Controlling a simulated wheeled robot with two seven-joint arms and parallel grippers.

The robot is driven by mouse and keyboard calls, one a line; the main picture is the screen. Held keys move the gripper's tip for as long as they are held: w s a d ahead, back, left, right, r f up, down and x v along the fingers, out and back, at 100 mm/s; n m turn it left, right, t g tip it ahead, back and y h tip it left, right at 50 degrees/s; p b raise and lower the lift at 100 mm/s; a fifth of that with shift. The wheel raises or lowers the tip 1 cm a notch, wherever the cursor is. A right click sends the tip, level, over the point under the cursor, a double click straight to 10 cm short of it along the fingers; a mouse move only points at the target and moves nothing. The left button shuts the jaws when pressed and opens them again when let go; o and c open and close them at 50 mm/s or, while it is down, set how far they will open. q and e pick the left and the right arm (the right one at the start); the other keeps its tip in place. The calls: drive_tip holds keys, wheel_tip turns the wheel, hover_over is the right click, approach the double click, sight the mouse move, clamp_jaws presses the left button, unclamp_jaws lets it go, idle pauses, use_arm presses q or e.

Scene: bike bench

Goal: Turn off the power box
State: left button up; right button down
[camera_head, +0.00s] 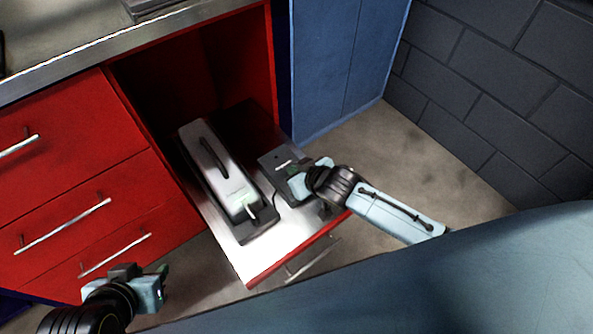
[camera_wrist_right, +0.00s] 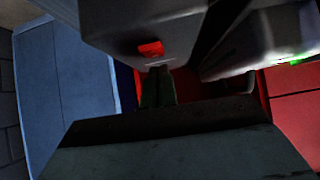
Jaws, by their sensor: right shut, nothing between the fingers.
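A dark grey box (camera_head: 275,160) lies in the pulled-out drawer, partly covered by my right gripper (camera_head: 296,170). In the right wrist view, a grey box (camera_wrist_right: 125,18) with a red switch (camera_wrist_right: 151,48) fills the top middle; I take it to be the power box. My right gripper's fingertips (camera_wrist_right: 158,88) are shut and empty, close below that switch; I cannot tell if they touch it. The switch is not visible in the head view. My left gripper (camera_head: 142,283) is at the lower left, away from the boxes; its opening is unclear.
A long grey device (camera_head: 196,150) with a black handle lies left in the drawer (camera_head: 258,262); a similar body with a green light (camera_wrist_right: 290,62) shows in the wrist view. A red cabinet (camera_head: 75,170) stands left, a blue cabinet (camera_head: 335,65) behind. Floor (camera_head: 400,160) is clear at right.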

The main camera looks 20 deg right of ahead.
drive_tip(key=r+p, duration=0.4)
drive_tip(key=p, duration=0.1)
drive_tip(key=shift+w+a+r, duration=0.1)
drive_tip(key=shift+w+r, duration=0.1)
drive_tip(key=shift+r, duration=0.05)
drive_tip(key=w+r+p+v, duration=0.1)
drive_tip(key=p+v, duration=0.3)
drive_tip(key=v, duration=0.5)
drive_tip(key=shift+r, duration=0.25)
drive_tip(key=shift+s+a, duration=0.1)
drive_tip(key=shift+s, duration=0.05)
